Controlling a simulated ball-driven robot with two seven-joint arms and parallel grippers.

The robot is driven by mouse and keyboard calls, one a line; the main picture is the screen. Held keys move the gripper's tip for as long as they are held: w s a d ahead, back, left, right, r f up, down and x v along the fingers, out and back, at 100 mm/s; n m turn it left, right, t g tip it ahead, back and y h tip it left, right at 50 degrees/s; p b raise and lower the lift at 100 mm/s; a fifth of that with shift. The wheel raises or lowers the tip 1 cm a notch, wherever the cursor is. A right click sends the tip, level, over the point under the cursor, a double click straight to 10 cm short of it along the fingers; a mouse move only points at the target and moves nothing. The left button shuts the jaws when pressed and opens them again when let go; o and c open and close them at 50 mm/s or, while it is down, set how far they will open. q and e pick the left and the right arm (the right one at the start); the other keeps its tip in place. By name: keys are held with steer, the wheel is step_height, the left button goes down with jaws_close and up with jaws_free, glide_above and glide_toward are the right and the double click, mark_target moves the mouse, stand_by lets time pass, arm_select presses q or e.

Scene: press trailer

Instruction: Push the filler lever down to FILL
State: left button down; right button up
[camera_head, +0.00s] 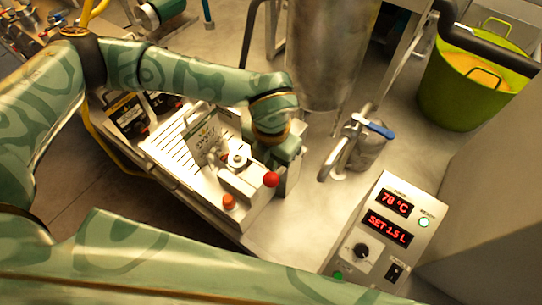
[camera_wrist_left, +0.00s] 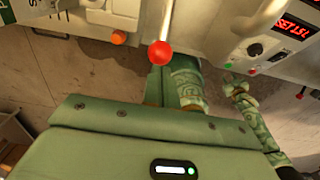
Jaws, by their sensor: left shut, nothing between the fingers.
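The filler lever shows as a red ball knob (camera_head: 271,180) at the front of the pale filler head (camera_head: 240,188). In the left wrist view the knob (camera_wrist_left: 160,54) sits on a thin metal rod, close beyond my green gripper body. My left gripper (camera_head: 284,158) is shut and empty, beside the filler head and just above and right of the knob in the head view. I cannot tell whether it touches the lever. The FILL mark is not readable. A small jointed arm end, possibly my right gripper (camera_wrist_left: 236,86), shows in the left wrist view, its jaws unclear.
An orange-red button (camera_head: 229,202) is near the lever. A blue-handled valve (camera_head: 378,129), steel tank (camera_head: 325,60) and control box (camera_head: 385,235) reading 78 °C and SET 1.5 L stand to the right.

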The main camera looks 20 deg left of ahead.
mark_target(268, 179)
arm_select(q)
steer(key=shift+f+b, duration=1.05)
steer(key=shift+f, duration=0.95)
steer(key=shift+s+a+f+b, duration=0.1)
steer(key=shift+s+f+b, duration=0.2)
steer(key=shift+f, duration=0.4)
steer(key=shift+s+a+f+b, duration=0.1)
steer(key=shift+s+f+b, duration=0.1)
steer(key=shift+f+b, duration=0.35)
steer(key=shift+s+a+f+b, duration=0.15)
steer(key=shift+f+b, duration=0.6)
steer(key=shift+f, duration=0.45)
steer(key=shift+s+d+f+b, duration=0.1)
steer(key=shift+f+b, duration=0.65)
steer(key=shift+f, duration=0.4)
steer(key=shift+r, duration=0.25)
step_height(268, 179, up, 10)
steer(key=p, duration=0.7)
